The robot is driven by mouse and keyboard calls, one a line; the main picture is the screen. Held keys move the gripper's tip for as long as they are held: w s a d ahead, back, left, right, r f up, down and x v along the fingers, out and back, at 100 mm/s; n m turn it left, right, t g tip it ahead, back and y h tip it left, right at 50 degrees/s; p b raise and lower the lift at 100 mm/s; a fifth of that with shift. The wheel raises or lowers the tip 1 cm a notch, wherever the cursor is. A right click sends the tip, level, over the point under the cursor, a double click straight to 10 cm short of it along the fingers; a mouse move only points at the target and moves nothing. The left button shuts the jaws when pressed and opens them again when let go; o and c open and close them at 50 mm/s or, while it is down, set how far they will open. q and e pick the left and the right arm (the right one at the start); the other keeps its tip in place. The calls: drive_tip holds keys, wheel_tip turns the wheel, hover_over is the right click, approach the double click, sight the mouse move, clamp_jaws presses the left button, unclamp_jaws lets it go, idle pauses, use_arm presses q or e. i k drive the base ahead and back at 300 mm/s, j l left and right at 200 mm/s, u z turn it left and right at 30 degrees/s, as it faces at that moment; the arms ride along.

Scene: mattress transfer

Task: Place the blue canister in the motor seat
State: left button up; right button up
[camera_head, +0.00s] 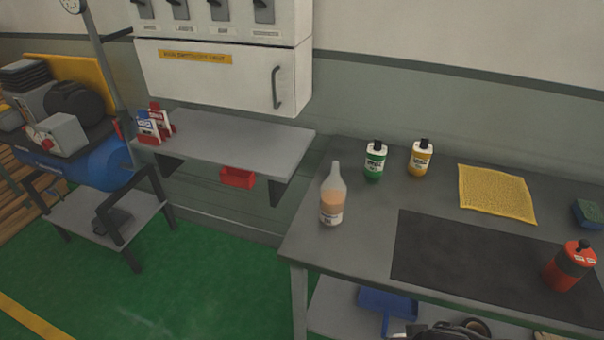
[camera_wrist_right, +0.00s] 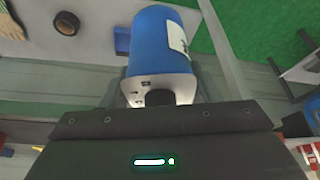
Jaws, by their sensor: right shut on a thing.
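The blue canister (camera_wrist_right: 160,45) fills the upper middle of the right wrist view, with a white label on its side and a white end with a dark opening toward the camera. My right gripper (camera_wrist_right: 160,98) is shut on it at that end. The fingers are mostly hidden behind the dark gripper body. The canister and both grippers are out of the head view. I cannot make out a motor seat for certain. A machine with a large blue tank (camera_head: 101,166) and dark and grey parts stands at the far left of the head view.
A wall shelf (camera_head: 235,143) holds small boxes. Green floor is open at lower left.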

sight(65, 88)
drive_tip(key=i+j, duration=0.1)
drive_tip(key=j, duration=0.7)
drive_tip(key=i+j+u, duration=0.1)
drive_tip(key=j, duration=0.3)
drive_tip(key=i+j, duration=0.15)
drive_tip(key=j, duration=0.2)
drive_tip(key=i+j, duration=0.1)
drive_tip(key=j, duration=0.3)
drive_tip(key=i+j+u, duration=0.1)
drive_tip(key=j, duration=0.3)
drive_tip(key=i+j, duration=0.1)
drive_tip(key=j, duration=0.3)
drive_tip(key=i+j, duration=0.15)
drive_tip(key=j, duration=0.25)
drive_tip(key=i+j+u, duration=0.1)
drive_tip(key=j, duration=0.3)
drive_tip(key=i+j, duration=0.3)
drive_tip(key=i+j+u, duration=0.1)
drive_tip(key=j, duration=0.4)
drive_tip(key=i+j, duration=0.25)
drive_tip(key=j, duration=0.15)
drive_tip(key=i+j, duration=0.2)
drive_tip(key=j, duration=0.2)
drive_tip(key=u, duration=0.05)
